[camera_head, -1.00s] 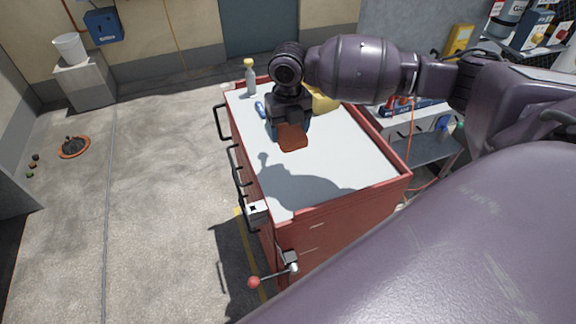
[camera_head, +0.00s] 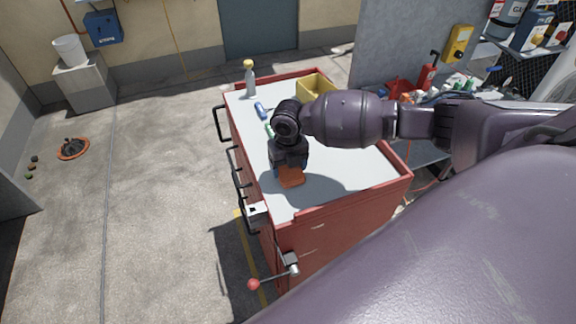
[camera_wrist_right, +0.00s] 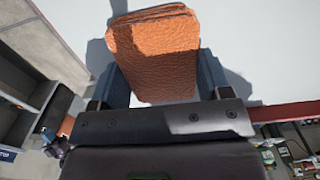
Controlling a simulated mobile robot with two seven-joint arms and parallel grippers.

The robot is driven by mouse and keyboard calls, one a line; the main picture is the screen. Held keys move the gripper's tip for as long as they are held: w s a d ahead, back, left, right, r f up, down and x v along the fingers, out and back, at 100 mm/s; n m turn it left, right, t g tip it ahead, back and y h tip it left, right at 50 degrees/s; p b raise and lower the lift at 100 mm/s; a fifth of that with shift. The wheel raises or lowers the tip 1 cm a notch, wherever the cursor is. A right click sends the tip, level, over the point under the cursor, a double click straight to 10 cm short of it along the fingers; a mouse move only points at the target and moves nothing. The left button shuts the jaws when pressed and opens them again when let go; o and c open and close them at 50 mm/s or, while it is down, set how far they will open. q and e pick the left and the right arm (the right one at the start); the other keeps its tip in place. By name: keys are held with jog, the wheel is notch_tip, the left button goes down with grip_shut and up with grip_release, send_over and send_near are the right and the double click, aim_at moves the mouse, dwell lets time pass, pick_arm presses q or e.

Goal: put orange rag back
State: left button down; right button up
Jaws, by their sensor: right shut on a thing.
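The orange rag (camera_head: 291,178) is a folded, textured square. It is held in my right gripper (camera_head: 290,166) over the white top (camera_head: 336,176) of the red tool cart, toward its near half. In the right wrist view the rag (camera_wrist_right: 156,50) sits between the two fingers of my right gripper (camera_wrist_right: 160,82), which are shut on it. Whether the rag touches the cart top is hard to tell. My left gripper is not in view.
On the cart's far part stand a clear bottle with a yellow cap (camera_head: 250,80), a blue object (camera_head: 261,110) and a yellow bin (camera_head: 316,88). A raised red rim (camera_head: 350,197) edges the top. A grey shelf with bottles and a red extinguisher (camera_head: 428,76) stands to the right.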

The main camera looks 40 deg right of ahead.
jog(key=shift+f, duration=0.15)
jog(key=o, duration=0.9)
notch_tip(320, 180, up, 12)
dwell(0.3)
dwell(0.4)
